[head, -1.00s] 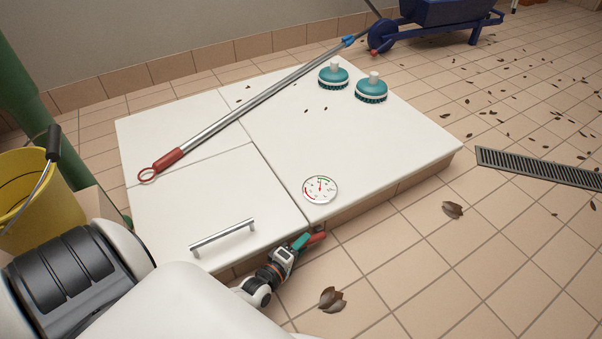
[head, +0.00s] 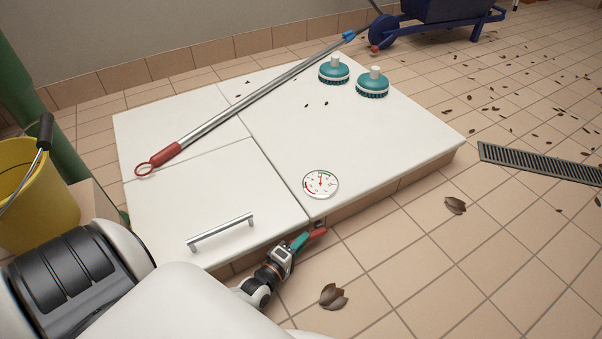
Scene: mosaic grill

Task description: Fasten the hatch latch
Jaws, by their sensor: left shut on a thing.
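The hatch (head: 215,190) is a white panel at the front left of a low white-topped block and lies flat, level with the panels around it. A metal bar handle (head: 222,232) is fixed near its front edge. The latch (head: 319,232) shows as a small red grip at the block's front face, just below the hatch's right front corner. My left gripper (head: 303,240), with teal fingers, is shut on the latch's red grip. The fingers and the block's edge hide the rest of the latch, so I cannot tell how it is seated. My right gripper is out of view.
A round gauge (head: 320,184) lies on the top beside the hatch. A long pole (head: 250,100) with a red end crosses the top, its tip over the hatch's back edge. Two teal brushes (head: 334,70) stand farther back. A yellow bucket (head: 20,200) is at left.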

